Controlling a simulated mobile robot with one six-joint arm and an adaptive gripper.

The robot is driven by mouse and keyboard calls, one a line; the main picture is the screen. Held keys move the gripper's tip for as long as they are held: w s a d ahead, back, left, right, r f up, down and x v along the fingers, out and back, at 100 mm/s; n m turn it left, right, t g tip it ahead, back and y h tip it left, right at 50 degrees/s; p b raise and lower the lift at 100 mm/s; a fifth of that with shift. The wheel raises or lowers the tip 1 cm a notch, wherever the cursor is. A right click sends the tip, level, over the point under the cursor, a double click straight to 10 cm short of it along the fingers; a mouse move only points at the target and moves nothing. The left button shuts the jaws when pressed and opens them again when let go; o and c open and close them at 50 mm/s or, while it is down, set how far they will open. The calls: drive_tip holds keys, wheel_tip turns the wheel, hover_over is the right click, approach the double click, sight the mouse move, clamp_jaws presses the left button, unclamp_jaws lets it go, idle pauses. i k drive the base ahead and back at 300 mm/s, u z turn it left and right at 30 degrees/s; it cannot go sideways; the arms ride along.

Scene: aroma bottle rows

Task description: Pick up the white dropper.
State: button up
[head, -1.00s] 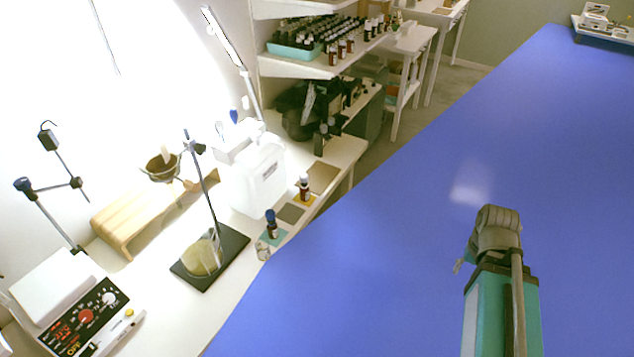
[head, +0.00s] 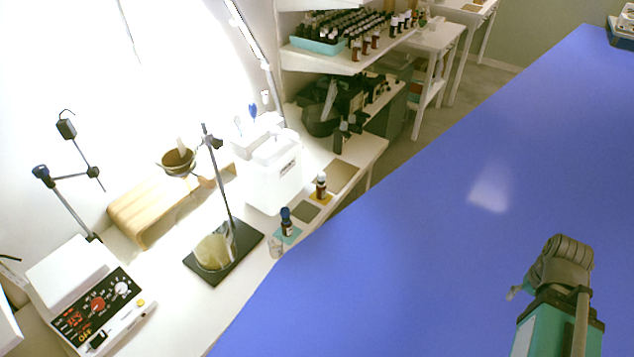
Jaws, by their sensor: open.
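A small brown bottle (head: 321,187) with a pale, whitish top stands upright on an orange mat at the right side of the white bench. Its top looks like the white dropper, but it is too small to be sure. A second dark bottle (head: 286,224) with a blue dropper top stands on a teal mat nearer to me.
A stand (head: 226,252) with a beaker, a wooden bench (head: 160,208) and a control box (head: 88,306) fill the left. Shelved bottles (head: 345,30) are behind.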

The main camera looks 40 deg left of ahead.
sight(321, 176)
drive_tip(key=u, duration=0.1)
drive_tip(key=k, duration=0.75)
drive_tip(key=u, duration=1.15)
drive_tip(key=i, duration=1)
